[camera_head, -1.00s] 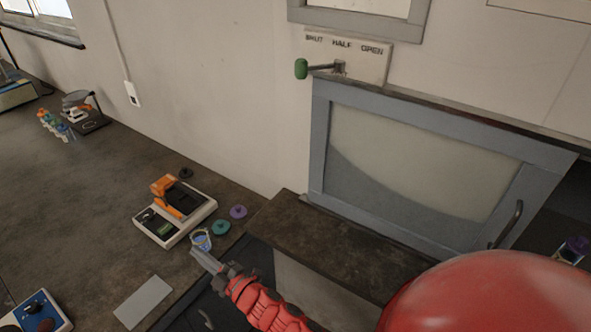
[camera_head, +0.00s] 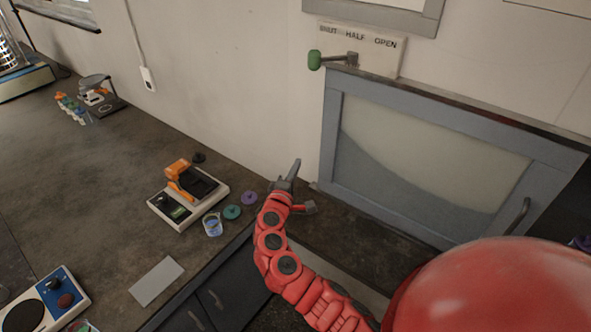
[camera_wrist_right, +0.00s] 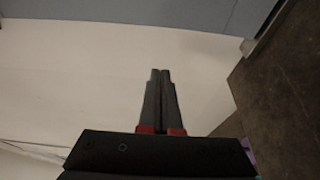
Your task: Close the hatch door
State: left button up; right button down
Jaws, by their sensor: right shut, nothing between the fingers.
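The hatch door (camera_head: 435,165) has a grey-blue frame around a pale, part-grey pane, with a curved handle (camera_head: 514,217) at its lower right. A dark space shows beside its right edge, and I cannot tell exactly how far the door stands from the wall. My right gripper (camera_head: 289,172) is left of the door, apart from it, near the wall and above the counter corner. Its fingers are together and empty, as the right wrist view (camera_wrist_right: 161,75) also shows. My left gripper is not in view.
A green-knobbed lever (camera_head: 315,60) sits on a plate marked shut, half, open above the door. A dark ledge (camera_head: 350,228) lies under the door. An orange and white device (camera_head: 188,193), a glass beaker (camera_head: 212,225) and coloured discs stand on the counter to the left.

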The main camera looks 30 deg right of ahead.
jog(key=p+x, duration=0.1)
jog(key=x, duration=0.5)
jog(key=shift+p, duration=0.3)
jog(key=s+p, duration=0.1)
jog(key=s+d+p, duration=0.1)
jog(key=s, duration=0.1)
jog(key=shift+s+d, duration=0.1)
jog(key=shift+d, duration=0.1)
jog(key=shift+s, duration=0.2)
